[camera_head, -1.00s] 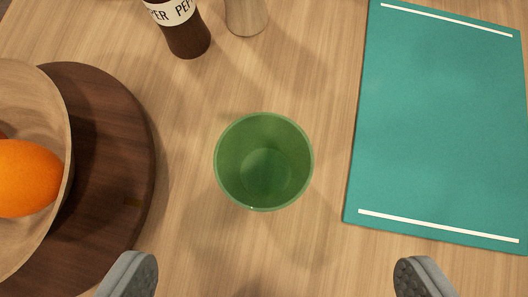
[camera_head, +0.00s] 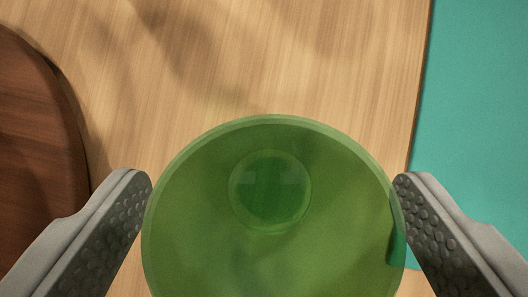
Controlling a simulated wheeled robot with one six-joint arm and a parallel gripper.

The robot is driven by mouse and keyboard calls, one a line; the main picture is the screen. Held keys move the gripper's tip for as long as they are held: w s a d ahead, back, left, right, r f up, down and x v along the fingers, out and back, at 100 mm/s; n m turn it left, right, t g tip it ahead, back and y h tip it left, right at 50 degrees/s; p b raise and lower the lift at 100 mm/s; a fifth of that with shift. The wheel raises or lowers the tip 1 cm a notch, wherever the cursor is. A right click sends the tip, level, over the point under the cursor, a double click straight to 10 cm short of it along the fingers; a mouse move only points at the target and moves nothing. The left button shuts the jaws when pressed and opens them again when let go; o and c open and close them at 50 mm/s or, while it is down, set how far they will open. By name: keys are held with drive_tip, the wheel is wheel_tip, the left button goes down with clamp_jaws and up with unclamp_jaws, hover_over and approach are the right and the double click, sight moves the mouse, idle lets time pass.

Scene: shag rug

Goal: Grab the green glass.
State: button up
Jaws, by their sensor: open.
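The green glass (camera_head: 270,255) is see-through and seen from above, upright on the wooden table, its near rim cut off by the bottom edge of the view. My gripper (camera_head: 273,185) is open, with one grey finger on the left and one on the right of the glass. Both fingertips lie very close to the rim in the picture. The right finger slightly overlaps the rim's edge. I cannot tell whether either finger touches the glass.
A dark round wooden board (camera_head: 35,160) lies at the left edge. A teal mat or board (camera_head: 480,110) lies at the right, close to the right finger. The bare wooden table (camera_head: 300,60) is clear beyond the glass.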

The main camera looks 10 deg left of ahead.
drive_tip(key=shift+w+d+f, duration=0.1)
drive_tip(key=shift+w+f, duration=0.1)
drive_tip(key=shift+f, duration=0.05)
drive_tip(key=c, duration=1.2)
drive_tip(key=shift+r, duration=0.15)
